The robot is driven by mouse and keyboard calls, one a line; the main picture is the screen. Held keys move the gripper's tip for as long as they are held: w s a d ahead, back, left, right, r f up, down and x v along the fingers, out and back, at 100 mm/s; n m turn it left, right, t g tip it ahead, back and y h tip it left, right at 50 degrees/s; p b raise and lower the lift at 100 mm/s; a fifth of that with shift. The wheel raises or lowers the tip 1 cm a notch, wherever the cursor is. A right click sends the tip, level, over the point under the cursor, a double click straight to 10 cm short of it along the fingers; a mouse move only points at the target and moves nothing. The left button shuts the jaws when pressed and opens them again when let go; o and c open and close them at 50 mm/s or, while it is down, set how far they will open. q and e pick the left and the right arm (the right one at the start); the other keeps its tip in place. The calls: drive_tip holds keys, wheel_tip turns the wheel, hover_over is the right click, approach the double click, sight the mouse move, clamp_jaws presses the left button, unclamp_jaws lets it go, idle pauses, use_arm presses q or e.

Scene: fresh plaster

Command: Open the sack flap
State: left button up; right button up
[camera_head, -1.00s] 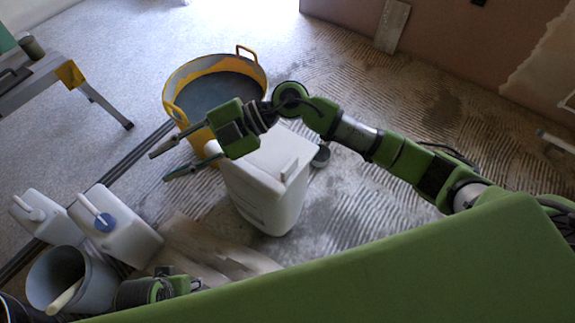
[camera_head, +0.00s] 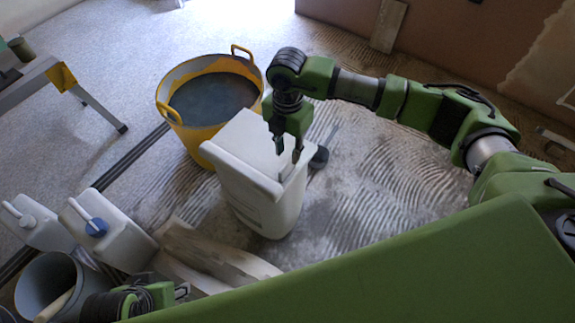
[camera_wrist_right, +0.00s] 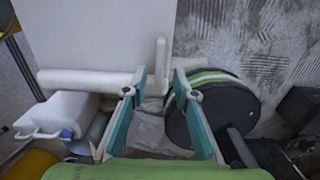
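The white sack (camera_head: 262,200) stands upright on the floor like a squared container. Its pale flat top flap (camera_head: 246,136) lies closed. A small upright tab (camera_wrist_right: 160,62) rises from the flap near its edge in the right wrist view. My right gripper (camera_head: 288,154) points down over the flap's near right part, fingers apart. In the right wrist view the tab lies between the open fingertips (camera_wrist_right: 160,78); I cannot tell whether either finger touches it. My left gripper (camera_head: 181,291) shows only partly at the bottom, and its opening is unclear.
A yellow tub (camera_head: 205,135) with grey contents stands behind the sack. White canisters (camera_head: 115,238) and a grey bucket (camera_head: 48,282) stand at lower left. Ridged floor to the right is largely clear.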

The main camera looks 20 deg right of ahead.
sight(288, 164)
wheel_tip(288, 164, down, 7)
drive_tip(key=shift+r+b, duration=0.1)
drive_tip(key=shift+b, duration=0.45)
clamp_jaws()
